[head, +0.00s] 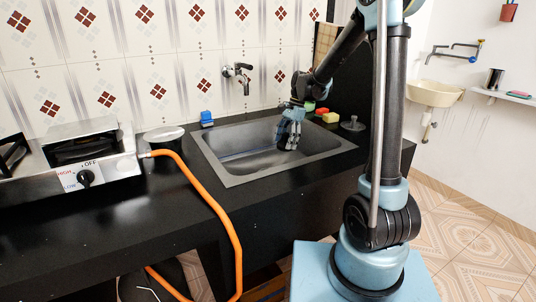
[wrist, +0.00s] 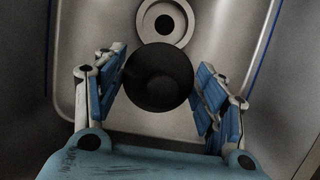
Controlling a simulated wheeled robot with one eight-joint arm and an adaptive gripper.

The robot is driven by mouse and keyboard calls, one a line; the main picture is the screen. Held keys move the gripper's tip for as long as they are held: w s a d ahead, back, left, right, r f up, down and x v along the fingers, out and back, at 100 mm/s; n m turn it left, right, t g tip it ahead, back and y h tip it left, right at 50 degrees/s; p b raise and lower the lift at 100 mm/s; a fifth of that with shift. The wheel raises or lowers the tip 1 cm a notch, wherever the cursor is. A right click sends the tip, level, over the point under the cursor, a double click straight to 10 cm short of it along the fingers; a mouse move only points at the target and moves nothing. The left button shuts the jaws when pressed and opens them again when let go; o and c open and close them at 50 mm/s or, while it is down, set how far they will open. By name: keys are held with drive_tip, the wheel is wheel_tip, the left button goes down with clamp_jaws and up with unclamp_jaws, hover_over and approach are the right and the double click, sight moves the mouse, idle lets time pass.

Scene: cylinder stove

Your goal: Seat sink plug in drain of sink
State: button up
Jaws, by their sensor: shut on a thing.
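The sink (head: 240,178) is a grey metal basin set in the black counter. Its drain (wrist: 187,22) is a pale ring with a dark centre, at the top of the wrist view. The sink plug (wrist: 158,85) is a dark round piece between my blue fingers. My gripper (wrist: 161,70) is shut on it, with a finger pad at each side. In the wrist view the plug overlaps the drain ring's lower edge; its height above the drain is unclear. In the head view my gripper (head: 288,137) points down into the right half of the sink, hiding the plug and drain.
A wall faucet (head: 241,76) hangs behind the sink. Yellow (head: 330,117) and red (head: 321,111) blocks and a grey metal piece (head: 352,124) lie right of it. A blue item (head: 206,119), a white dish (head: 163,134), an orange hose (head: 213,205) and a stove (head: 86,155) are left.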

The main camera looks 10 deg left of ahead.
drive_tip(key=s+a+f+n, duration=0.1)
drive_tip(key=s+a+f, duration=0.3)
drive_tip(key=a, duration=0.2)
drive_tip(key=shift+s+a+n, duration=0.25)
drive_tip(key=shift+s+n, duration=0.05)
drive_tip(key=shift+f, duration=0.1)
drive_tip(key=shift+f, duration=2.85)
drive_tip(key=shift+f, duration=0.85)
drive_tip(key=o, duration=1.1)
drive_tip(key=shift+o, duration=0.2)
